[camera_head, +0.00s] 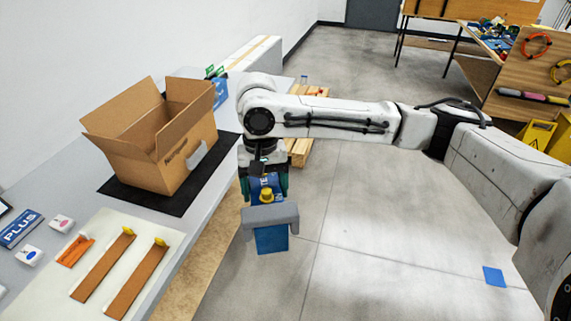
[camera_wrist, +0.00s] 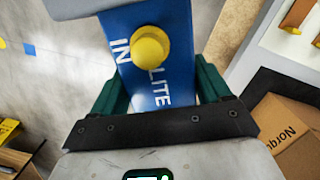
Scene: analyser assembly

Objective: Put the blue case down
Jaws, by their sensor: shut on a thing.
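The blue case (camera_head: 271,238) hangs below my gripper (camera_head: 266,183), over the open floor just right of the table edge. In the wrist view the blue case (camera_wrist: 152,82) sits between the green fingers of my gripper (camera_wrist: 158,88), with white lettering and the yellow knob facing the camera. My gripper is shut on it. The case's lower end is clear of the table in the head view; its height above the floor is hard to tell.
An open cardboard box (camera_head: 167,145) stands on a black mat (camera_head: 140,200) on the table at left. A white board (camera_head: 75,285) with brown strips lies nearer. A wooden pallet (camera_head: 300,153) is behind my gripper. A blue square (camera_head: 494,276) marks the clear floor at right.

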